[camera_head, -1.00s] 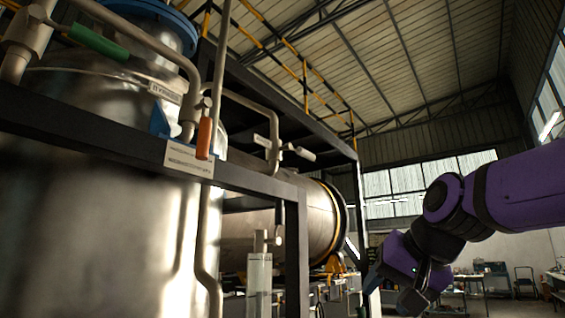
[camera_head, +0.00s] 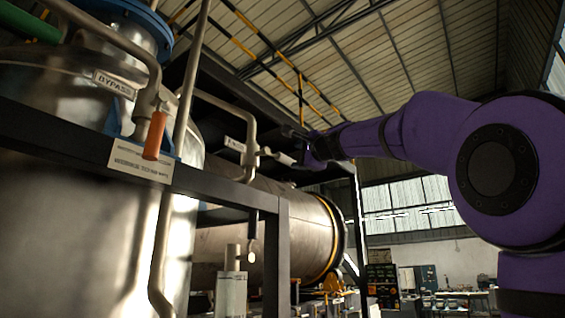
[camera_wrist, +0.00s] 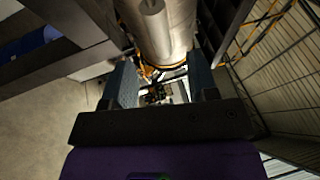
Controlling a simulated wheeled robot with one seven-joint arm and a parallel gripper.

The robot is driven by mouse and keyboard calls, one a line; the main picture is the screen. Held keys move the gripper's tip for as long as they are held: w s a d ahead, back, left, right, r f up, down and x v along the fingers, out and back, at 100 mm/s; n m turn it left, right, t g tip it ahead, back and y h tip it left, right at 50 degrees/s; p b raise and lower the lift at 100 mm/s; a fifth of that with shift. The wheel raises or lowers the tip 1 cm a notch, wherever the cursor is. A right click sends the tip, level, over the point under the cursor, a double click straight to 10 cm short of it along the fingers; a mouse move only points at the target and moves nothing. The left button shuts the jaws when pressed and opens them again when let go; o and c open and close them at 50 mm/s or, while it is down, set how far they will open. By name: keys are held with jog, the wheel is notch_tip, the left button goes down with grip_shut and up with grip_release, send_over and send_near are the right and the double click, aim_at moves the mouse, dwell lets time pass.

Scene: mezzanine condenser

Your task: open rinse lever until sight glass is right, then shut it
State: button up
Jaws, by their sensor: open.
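A lever with a pale grey handle (camera_head: 277,157) sits on a bent pipe right of the tank. Its small tag (camera_head: 235,144) is unreadable, so I cannot tell if it is the rinse lever. A pale upright cylinder (camera_head: 231,294), perhaps the sight glass, stands low behind the frame, its lower end cut off; no level is readable. My gripper (camera_head: 303,150) is at the grey handle's right end; contact is unclear. In the wrist view my gripper (camera_wrist: 161,62) is open, with a pale cylindrical end (camera_wrist: 151,8) beyond and above the fingers.
A dark steel frame (camera_head: 225,187) crosses before the tank (camera_head: 60,215). A large horizontal vessel (camera_head: 290,235) lies behind. Open hall is at right.

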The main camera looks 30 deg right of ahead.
aim_at(289, 160)
jog(key=w, duration=0.2)
jog(key=w+r, duration=0.1)
jog(key=w, duration=0.5)
jog(key=shift+d+r, duration=0.2)
grip_shut()
